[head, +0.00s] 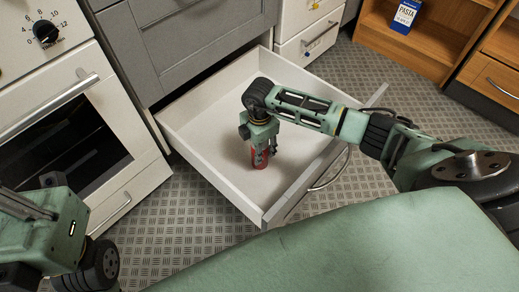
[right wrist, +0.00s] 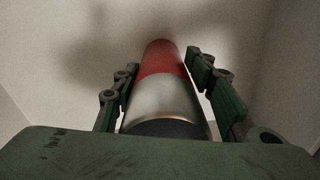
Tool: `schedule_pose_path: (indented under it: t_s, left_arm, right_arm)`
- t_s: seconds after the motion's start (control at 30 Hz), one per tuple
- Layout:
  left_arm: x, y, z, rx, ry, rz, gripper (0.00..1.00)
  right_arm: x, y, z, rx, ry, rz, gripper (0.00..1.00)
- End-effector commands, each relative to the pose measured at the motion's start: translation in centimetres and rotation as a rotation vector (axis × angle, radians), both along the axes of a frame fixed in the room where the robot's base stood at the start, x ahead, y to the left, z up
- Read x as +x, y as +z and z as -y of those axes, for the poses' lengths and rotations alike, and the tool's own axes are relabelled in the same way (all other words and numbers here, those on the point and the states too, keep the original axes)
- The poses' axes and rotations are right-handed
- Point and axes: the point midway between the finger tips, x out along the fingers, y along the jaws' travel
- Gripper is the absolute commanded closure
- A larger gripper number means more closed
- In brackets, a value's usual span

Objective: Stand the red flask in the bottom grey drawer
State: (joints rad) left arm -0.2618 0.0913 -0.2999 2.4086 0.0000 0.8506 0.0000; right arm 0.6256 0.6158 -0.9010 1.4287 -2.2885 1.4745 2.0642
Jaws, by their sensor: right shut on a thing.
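The bottom grey drawer (head: 203,174) is pulled out, its inside white and otherwise empty. My right gripper (head: 261,146) reaches down into it from above, shut on the red flask (head: 260,160). The flask looks about upright, within the drawer walls; I cannot tell whether its base touches the drawer floor. In the right wrist view the flask (right wrist: 160,90) is red at the far end, silver in the middle and dark nearest me, with the fingers (right wrist: 160,95) on both sides. My left arm is at the lower left of the head view; its fingertips cannot be made out.
A white oven (head: 85,120) with a bar handle stands left of the drawer. White drawers (head: 310,40) are behind it at the right. A wooden shelf unit (head: 425,45) holds a blue pasta box (head: 405,17). The patterned floor (head: 370,75) is clear between.

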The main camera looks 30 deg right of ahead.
Motion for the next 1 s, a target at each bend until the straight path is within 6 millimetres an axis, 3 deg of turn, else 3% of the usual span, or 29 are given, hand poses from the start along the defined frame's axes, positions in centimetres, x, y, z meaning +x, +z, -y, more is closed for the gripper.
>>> schedule_pose_path:
  t_s: [0.3, 0.33, 0.53, 0.87, 1.0]
  left_arm:
    - [0.0, 0.0, 0.0, 0.001, 0.000, 0.000, 1.00]
    - [0.0, 0.1, 0.0, 0.001, 0.000, 0.000, 1.00]
    - [0.0, 0.1, 0.0, 0.001, 0.000, 0.000, 1.00]
    - [0.0, 0.2, 0.0, 0.001, -0.001, 0.000, 1.00]
    - [-0.2, 0.6, -0.1, -0.003, 0.000, -0.004, 1.00]
  right_arm:
    - [0.1, -0.2, 0.0, 0.000, -0.001, 0.001, 0.97]
    - [0.0, -0.2, 0.0, 0.000, -0.001, 0.001, 0.58]
    - [0.0, -0.1, 0.0, 0.000, -0.001, 0.000, 0.41]
    - [0.0, 0.1, 0.0, 0.000, -0.001, 0.001, 0.41]
    - [0.1, 1.6, 0.1, 0.000, -0.001, 0.002, 0.41]
